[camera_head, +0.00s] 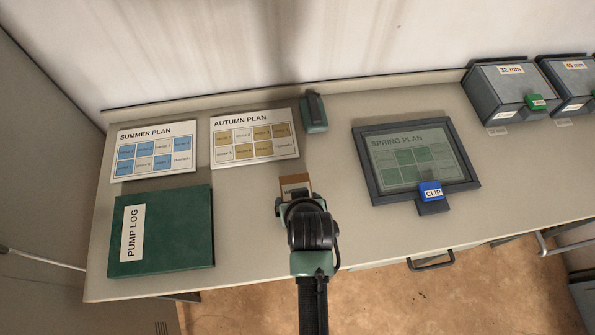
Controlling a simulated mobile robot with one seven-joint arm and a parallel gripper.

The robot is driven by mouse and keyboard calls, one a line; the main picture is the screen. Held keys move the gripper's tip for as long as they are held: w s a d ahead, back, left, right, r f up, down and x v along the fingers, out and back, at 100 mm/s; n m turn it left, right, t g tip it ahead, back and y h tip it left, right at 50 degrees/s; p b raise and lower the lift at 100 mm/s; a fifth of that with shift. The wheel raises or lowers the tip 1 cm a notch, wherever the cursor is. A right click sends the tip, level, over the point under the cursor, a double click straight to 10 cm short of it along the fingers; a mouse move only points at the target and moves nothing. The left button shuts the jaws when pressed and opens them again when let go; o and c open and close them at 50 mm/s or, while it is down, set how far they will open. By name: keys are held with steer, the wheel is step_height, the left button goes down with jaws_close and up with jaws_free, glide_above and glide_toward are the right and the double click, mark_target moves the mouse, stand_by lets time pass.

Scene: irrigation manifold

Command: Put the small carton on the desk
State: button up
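The small carton (294,184) is a brown box with a pale panel, at the middle of the desk (250,225) below the autumn plan card. Its near part is hidden behind my gripper (297,199). My gripper reaches over the desk from the front edge, and its tip is right at the carton. The wrist covers the fingers, so I cannot tell whether they are closed on the carton. I also cannot tell whether the carton touches the desk top or is a little above it.
Summer plan (155,150) and autumn plan (254,138) cards lie at the back left. A green pump log (175,230) lies front left. A dark teal device (314,113) stands behind. A framed spring plan (372,190) with a blue clip (431,191) and grey boxes (505,90) are right.

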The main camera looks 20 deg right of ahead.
steer(key=o, duration=1.4)
steer(key=shift+f, duration=0.1)
steer(key=shift+c, duration=0.2)
steer(key=shift+s+r, duration=0.15)
steer(key=shift+r, duration=0.25)
steer(key=v, duration=1.1)
steer(key=shift+r+p, duration=0.2)
steer(key=shift+p, duration=0.15)
steer(key=shift+a, duration=0.1)
